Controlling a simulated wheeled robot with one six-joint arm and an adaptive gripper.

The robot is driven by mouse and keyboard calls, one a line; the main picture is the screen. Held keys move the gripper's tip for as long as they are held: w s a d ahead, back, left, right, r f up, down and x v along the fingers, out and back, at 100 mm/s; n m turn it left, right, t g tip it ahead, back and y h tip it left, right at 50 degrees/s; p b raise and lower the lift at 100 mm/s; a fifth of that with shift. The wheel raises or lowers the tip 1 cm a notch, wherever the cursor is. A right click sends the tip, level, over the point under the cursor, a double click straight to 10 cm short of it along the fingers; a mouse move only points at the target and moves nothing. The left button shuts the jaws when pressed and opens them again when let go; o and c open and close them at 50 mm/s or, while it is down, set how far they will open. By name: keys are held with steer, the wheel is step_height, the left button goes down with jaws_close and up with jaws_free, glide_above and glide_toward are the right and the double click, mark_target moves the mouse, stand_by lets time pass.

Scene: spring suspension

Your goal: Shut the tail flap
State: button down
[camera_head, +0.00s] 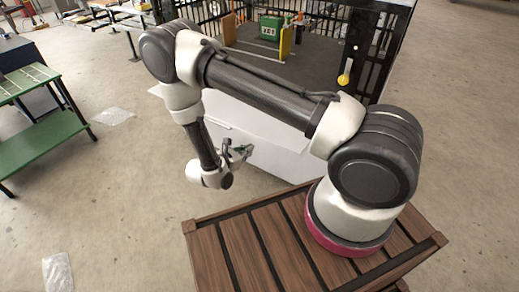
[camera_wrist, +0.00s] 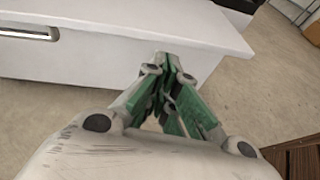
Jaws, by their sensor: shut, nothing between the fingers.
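The tail flap looks like the white panel (camera_head: 285,157) below the open side of the barred, dark-floored load bed (camera_head: 300,55). My arm hides part of it. In the wrist view a white panel (camera_wrist: 85,50) with a slot-like recess (camera_wrist: 28,32) at its left fills the upper part. My gripper (camera_head: 245,150) is shut and empty, with green finger pads. In the wrist view my fingertips (camera_wrist: 167,62) overlap the panel's lower right part; I cannot tell whether they touch it.
A green box (camera_head: 269,27) and an orange board (camera_head: 286,41) stand in the bed. A yellow-ended part (camera_head: 344,78) is at its right post. A green table (camera_head: 45,142) stands left. Clear plastic sheets (camera_head: 113,116) lie on the floor, which is mostly free.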

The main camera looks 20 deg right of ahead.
step_height(320, 180, down, 4)
steer(key=s+n, duration=0.2)
steer(key=w+d+f+t, duration=0.1)
steer(key=w+d+f, duration=0.3)
steer(key=w+d, duration=0.15)
steer(key=r, duration=0.2)
steer(key=d+r, duration=0.1)
steer(key=shift+d+r+y, duration=0.15)
steer(key=shift+r+y, duration=0.15)
steer(key=shift+r, duration=0.05)
